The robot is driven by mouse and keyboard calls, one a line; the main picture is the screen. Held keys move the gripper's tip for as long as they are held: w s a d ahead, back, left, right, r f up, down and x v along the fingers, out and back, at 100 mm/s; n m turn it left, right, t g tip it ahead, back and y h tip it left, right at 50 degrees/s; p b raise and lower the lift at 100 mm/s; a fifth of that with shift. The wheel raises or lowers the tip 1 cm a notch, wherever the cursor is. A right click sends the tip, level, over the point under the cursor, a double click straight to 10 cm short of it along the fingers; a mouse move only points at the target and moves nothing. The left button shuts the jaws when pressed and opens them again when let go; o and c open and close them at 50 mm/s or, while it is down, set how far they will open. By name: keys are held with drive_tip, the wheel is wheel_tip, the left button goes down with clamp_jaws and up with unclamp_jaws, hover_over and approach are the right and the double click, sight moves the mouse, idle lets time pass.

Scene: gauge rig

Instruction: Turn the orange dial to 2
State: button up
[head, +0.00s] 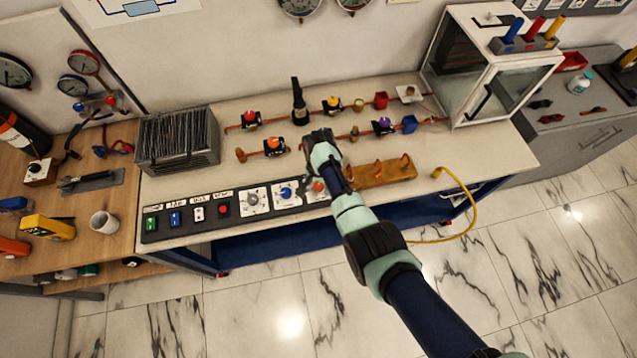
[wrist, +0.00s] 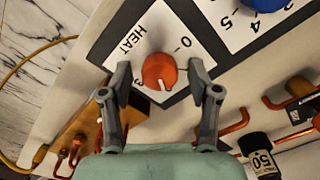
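The orange dial (wrist: 159,71) sits on a white plate marked HEAT, with a 0 on one side and a 3 partly visible by the left finger. Its white mark (wrist: 162,84) points toward the bottom of the wrist view, toward my palm. In the head view the dial (head: 318,185) is at the right end of the black control panel (head: 178,225), partly hidden by my arm. My gripper (wrist: 160,72) is open, with one fingertip on each side of the dial. Gaps show between the fingertips and the dial. The fingertips are hidden in the head view.
A blue dial (head: 287,193) and a grey dial (head: 252,199) are left of the orange one. A wooden block with copper hooks (head: 385,174) is close on the right. Pipes with valves (head: 270,146) and a black bottle (head: 299,104) stand behind.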

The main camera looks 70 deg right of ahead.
sight(318, 185)
drive_tip(key=shift+r, duration=0.1)
wheel_tip(318, 185, up, 12)
idle(0.4)
idle(0.5)
drive_tip(key=w+a+r+n+t+h, duration=0.1)
drive_tip(key=w+a+r+n+t, duration=0.2)
drive_tip(key=w+a, duration=0.4)
drive_tip(key=w+a+r+n+t+h, duration=0.1)
drive_tip(key=w+a+r+n+t, duration=0.15)
drive_tip(key=w+a+n, duration=0.45)
drive_tip(key=a+r+n+t, duration=0.1)
drive_tip(key=a+r+n, duration=0.1)
drive_tip(key=a+r, duration=0.35)
drive_tip(key=a+r+n+t, duration=0.2)
drive_tip(key=a, duration=0.6)
drive_tip(key=s+a+r+n+t+y, duration=0.2)
drive_tip(key=s+a+r+n+t, duration=0.3)
drive_tip(key=a+r, duration=0.6)
wheel_tip(318, 185, up, 15)
drive_tip(key=a+p, duration=0.2)
drive_tip(key=p, duration=1.4)
drive_tip(key=shift+s+n+g, duration=0.35)
drive_tip(key=shift+s+n, duration=0.05)
